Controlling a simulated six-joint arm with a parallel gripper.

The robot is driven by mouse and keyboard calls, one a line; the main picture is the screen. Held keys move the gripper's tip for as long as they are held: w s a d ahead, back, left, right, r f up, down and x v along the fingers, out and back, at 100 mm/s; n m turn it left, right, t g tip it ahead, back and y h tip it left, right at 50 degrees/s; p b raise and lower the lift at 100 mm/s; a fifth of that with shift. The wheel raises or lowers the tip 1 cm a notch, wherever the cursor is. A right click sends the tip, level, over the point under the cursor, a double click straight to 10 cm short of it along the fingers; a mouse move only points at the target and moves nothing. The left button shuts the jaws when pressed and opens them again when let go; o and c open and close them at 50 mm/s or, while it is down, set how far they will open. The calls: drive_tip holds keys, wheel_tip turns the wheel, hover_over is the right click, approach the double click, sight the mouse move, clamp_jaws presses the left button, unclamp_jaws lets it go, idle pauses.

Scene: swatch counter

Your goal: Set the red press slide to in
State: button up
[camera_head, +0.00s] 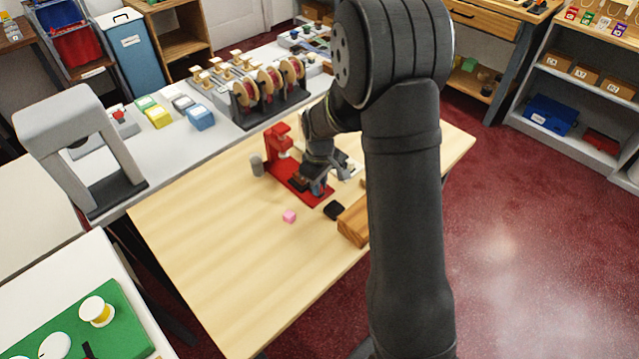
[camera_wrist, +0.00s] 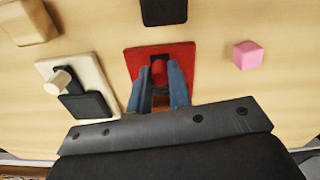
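The red press (camera_head: 277,137) stands on the wooden table, with its long red base (camera_head: 315,197) running toward the table's front. My gripper (camera_head: 319,190) is low over the near part of this base. In the wrist view, my gripper's two blue fingers (camera_wrist: 159,72) point down at the red base (camera_wrist: 134,62), one on each side of a small red rounded piece (camera_wrist: 158,75). That piece seems to be part of the slide. The fingers are apart, but I cannot tell whether they press on it. The slide's position along the base is mostly hidden by my gripper.
A pink cube (camera_head: 289,216), a black block (camera_head: 334,210) and a wooden block (camera_head: 353,225) lie close by. A grey cylinder (camera_head: 257,165) stands beside the press. A pale plate with a black slider and peg (camera_wrist: 75,88) is next to the red base. The table's left front is clear.

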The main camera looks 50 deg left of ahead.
clamp_jaws()
drive_tip(key=shift+a, duration=2.15)
drive_tip(key=o, duration=0.8)
unclamp_jaws()
wheel_tip(320, 180, up, 18)
drive_tip(key=shift+f, duration=0.25)
